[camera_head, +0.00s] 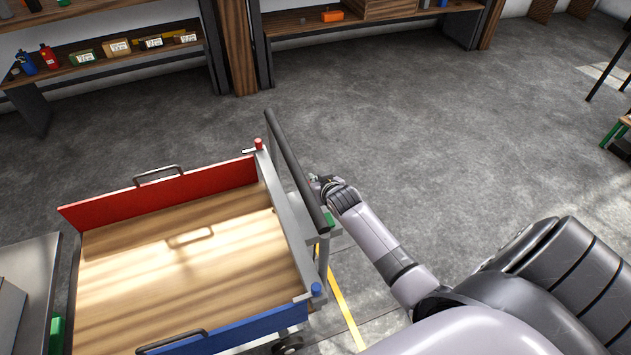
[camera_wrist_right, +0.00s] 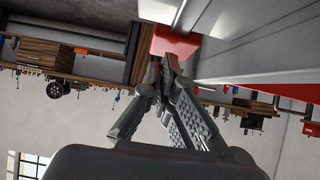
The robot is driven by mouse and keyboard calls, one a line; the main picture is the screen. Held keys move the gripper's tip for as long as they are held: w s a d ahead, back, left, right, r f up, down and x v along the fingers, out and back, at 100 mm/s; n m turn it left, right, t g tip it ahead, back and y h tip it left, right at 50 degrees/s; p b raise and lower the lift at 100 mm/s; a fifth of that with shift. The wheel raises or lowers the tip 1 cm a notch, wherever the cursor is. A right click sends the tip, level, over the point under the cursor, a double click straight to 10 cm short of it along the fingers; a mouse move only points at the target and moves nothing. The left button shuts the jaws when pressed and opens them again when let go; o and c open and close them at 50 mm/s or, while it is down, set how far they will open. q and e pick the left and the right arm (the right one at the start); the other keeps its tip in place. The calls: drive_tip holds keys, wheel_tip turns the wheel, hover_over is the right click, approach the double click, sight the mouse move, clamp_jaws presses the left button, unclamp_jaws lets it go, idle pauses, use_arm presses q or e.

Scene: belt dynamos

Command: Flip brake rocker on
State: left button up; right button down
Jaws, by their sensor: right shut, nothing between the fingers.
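A cart with a wooden bed (camera_head: 180,270) stands at the left in the head view, with a dark push handle (camera_head: 298,168) along its right side. My right gripper (camera_wrist_right: 168,62) is shut and empty. Its fingertips are at a red block (camera_wrist_right: 176,43) on a grey part of the cart in the right wrist view; I cannot tell whether they touch. This block may be the brake rocker, but its on or off position is not clear. In the head view my right arm reaches the handle, and its gripper is largely hidden there. My left gripper is not in view.
The cart has a red side panel (camera_head: 160,192) and a blue one (camera_head: 235,330). A green part (camera_head: 328,220) sits below the handle. Shelves (camera_head: 110,55) with small boxes and bottles line the back wall. The grey floor (camera_head: 440,130) behind and right of the cart is clear.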

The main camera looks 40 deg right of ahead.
idle(0.3)
drive_tip(key=shift+w+r+g+p, duration=0.2)
drive_tip(key=shift+g+p, duration=0.1)
drive_tip(key=shift+p, duration=0.15)
drive_tip(key=g+p, duration=0.1)
drive_tip(key=p, duration=0.1)
drive_tip(key=shift+w+d+f+p, duration=0.1)
drive_tip(key=shift+w+p, duration=0.2)
drive_tip(key=shift+w, duration=0.1)
drive_tip(key=shift+w+d+f+g+y+p, duration=0.1)
drive_tip(key=shift+w+f+g+y+p, duration=0.1)
drive_tip(key=shift+f+g, duration=0.2)
drive_tip(key=shift+w+f+g+y+p, duration=0.1)
drive_tip(key=shift+f+g+y+p, duration=0.15)
drive_tip(key=shift+g, duration=0.25)
drive_tip(key=shift+f, duration=0.45)
drive_tip(key=shift+r, duration=0.2)
drive_tip(key=shift+r+p, duration=0.7)
drive_tip(key=shift+r, duration=0.1)
